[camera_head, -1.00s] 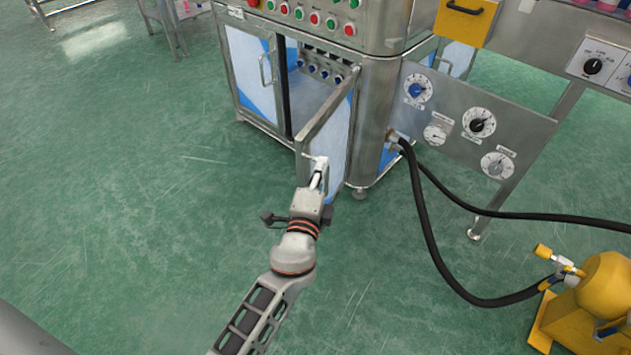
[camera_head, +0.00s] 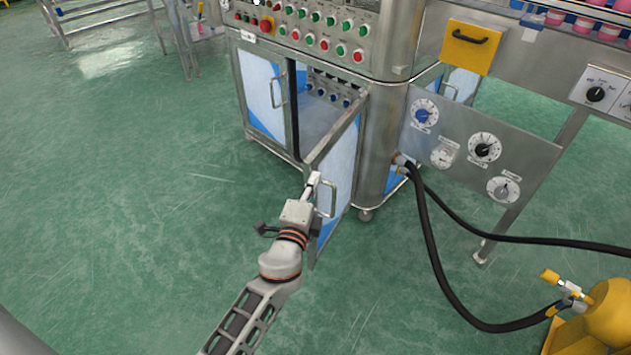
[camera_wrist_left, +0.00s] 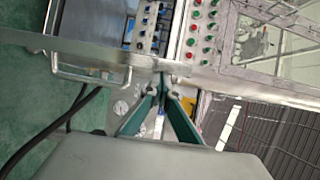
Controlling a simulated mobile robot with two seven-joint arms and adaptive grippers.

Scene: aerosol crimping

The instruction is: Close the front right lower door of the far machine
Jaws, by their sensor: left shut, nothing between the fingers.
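The front right lower door (camera_head: 343,178) of the machine stands swung open, jutting out from the cabinet toward me. Its bar handle (camera_head: 331,199) is on the right-hand face; it also shows in the left wrist view (camera_wrist_left: 90,79). My left gripper (camera_head: 313,181) is shut and empty at the door's free edge, near the upper outer corner and just left of the handle. In the left wrist view its fingertips (camera_wrist_left: 161,82) come together close to the door's edge strip; I cannot tell whether they touch. My right gripper is not in view.
The neighbouring left door (camera_head: 262,92) is closed. A button panel (camera_head: 310,30) sits above the opening. A gauge panel (camera_head: 480,145), black hoses (camera_head: 425,220) and a yellow pump (camera_head: 605,315) are to the right. Green floor is clear on the left.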

